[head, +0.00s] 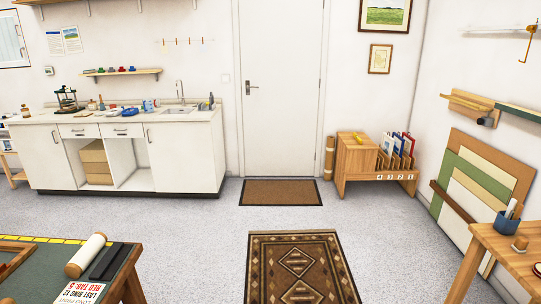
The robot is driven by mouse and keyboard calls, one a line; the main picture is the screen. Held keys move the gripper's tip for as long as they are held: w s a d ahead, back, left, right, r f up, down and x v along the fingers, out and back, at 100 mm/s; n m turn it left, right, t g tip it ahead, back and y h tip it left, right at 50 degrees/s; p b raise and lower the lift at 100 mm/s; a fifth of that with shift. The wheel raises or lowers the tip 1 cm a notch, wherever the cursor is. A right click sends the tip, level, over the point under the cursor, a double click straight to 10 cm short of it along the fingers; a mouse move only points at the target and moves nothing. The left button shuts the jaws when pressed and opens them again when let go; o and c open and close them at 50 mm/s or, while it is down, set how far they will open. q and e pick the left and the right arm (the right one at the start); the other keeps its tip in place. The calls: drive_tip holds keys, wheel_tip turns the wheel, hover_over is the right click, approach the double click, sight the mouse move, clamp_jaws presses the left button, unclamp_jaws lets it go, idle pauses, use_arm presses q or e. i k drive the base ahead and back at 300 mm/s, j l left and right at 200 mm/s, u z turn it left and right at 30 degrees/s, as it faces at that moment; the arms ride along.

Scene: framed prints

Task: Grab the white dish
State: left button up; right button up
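I cannot make out a white dish for certain in the head view. A small pale item (537,269) is cut off by the right edge, on the wooden table at the lower right; I cannot tell what it is. The far counter (40,119) holds several small items, among them a blue one (131,112), too small to tell apart. Neither of my grippers is in view.
A work table (125,262) with a white roller (86,255) stands at the lower left. A wooden table (487,236) stands at the lower right. Between them lies a patterned rug (297,262) on open floor. A wooden rack (356,160) stands right of the closed door (280,90).

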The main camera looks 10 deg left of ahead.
sight(113, 113)
drive_tip(key=i+l+u, duration=0.25)
drive_tip(key=i, duration=1.5)
drive_tip(key=j, duration=0.15)
